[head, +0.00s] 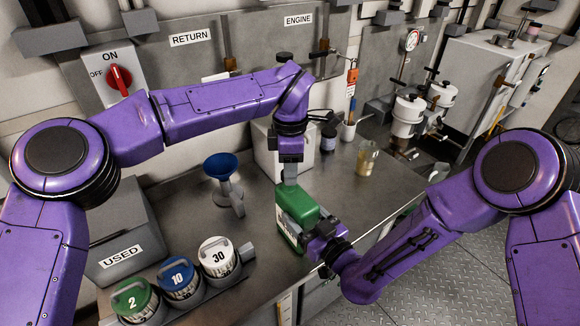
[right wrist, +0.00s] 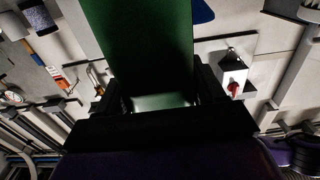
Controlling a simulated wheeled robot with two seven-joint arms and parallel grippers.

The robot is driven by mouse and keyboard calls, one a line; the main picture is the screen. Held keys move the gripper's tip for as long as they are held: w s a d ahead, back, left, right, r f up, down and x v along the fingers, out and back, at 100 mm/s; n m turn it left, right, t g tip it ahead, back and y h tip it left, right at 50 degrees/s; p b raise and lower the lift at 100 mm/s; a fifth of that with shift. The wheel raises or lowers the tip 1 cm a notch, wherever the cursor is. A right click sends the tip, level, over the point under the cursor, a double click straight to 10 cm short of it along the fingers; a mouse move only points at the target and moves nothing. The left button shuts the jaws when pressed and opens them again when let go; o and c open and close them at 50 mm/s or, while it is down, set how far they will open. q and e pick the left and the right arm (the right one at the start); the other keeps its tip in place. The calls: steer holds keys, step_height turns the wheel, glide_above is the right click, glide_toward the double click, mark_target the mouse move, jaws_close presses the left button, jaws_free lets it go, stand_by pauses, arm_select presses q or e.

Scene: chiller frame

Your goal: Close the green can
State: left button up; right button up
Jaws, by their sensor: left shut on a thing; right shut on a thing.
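The green can (head: 298,204) stands on the steel bench with a pale label on its front side. My right gripper (head: 314,234) is shut on the lower part of the can from the right. In the right wrist view the green can (right wrist: 150,45) fills the space between the dark fingers (right wrist: 152,98). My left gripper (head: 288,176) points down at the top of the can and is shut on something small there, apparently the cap. The fingers hide it, so I cannot tell how it sits on the can's mouth.
A blue funnel (head: 221,166) stands left of the can. Green, blue and white lidded canisters numbered 2 (head: 134,300), 10 (head: 180,278) and 30 (head: 217,257) stand at front left by a grey USED box (head: 122,240). A jug (head: 367,158) stands at back right.

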arm_select(q)
steer(key=shift+f, duration=0.55)
steer(key=m, duration=0.8)
steer(key=shift+s+m, duration=0.1)
steer(key=shift+m, duration=0.2)
steer(key=m, duration=0.5)
steer(key=shift+s+m, duration=0.1)
steer(key=shift+m, duration=0.2)
steer(key=m, duration=0.5)
steer(key=shift+a, duration=0.1)
steer(key=o, duration=1)
